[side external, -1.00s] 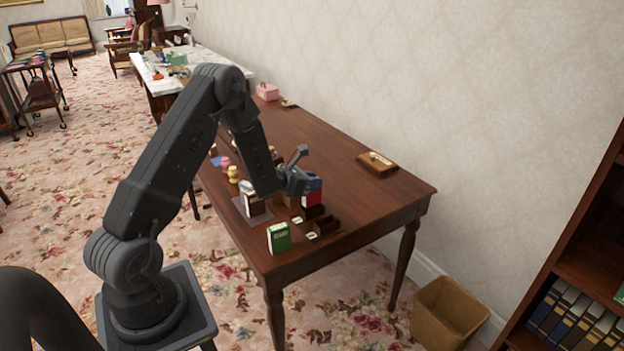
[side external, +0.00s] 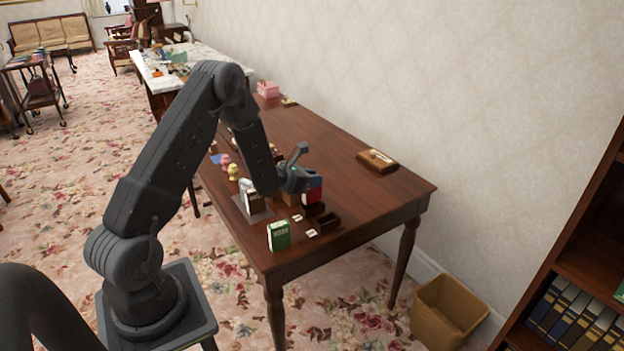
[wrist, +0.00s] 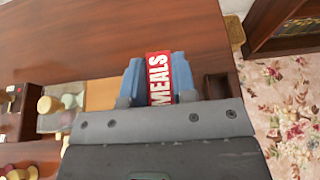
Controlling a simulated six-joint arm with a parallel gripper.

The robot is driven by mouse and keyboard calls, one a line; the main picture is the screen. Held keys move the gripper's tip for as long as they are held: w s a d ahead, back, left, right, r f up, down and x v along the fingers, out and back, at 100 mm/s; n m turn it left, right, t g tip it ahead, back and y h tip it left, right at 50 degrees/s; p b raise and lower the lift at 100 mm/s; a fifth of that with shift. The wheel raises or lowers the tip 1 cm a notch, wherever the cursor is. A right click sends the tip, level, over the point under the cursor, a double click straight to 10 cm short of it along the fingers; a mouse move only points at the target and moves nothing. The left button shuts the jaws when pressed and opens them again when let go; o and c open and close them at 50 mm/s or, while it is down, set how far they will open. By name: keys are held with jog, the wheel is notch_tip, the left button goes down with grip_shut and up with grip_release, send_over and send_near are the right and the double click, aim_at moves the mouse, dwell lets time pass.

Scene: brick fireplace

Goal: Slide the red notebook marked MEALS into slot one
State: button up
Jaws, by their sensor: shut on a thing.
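The red notebook (wrist: 158,78), with MEALS in white on its edge, is between the fingers of my gripper (wrist: 157,92) in the wrist view. My gripper is shut on it. In the side view my gripper (side external: 300,182) is over the dark wooden slotted holder (side external: 328,222), and a red part of the notebook (side external: 313,196) shows below the fingers. An empty dark slot (wrist: 217,86) shows right of the gripper in the wrist view. The notebook's lower end is hidden, so I cannot tell whether it is inside a slot. Small white labels (side external: 311,233) lie before the holder, unreadable here.
A green box-like book (side external: 279,236) stands near the table's front edge. A white and brown item (side external: 252,198) stands on a grey mat, with yellow (side external: 233,172) and pink pieces behind. A wooden block (side external: 377,161) lies at the wall side. The table's right middle is clear.

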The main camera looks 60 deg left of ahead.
aim_at(312, 190)
jog(key=shift+f, duration=2.15)
jog(key=o, duration=1)
jog(key=v, duration=1.4)
jog(key=shift+w, duration=0.1)
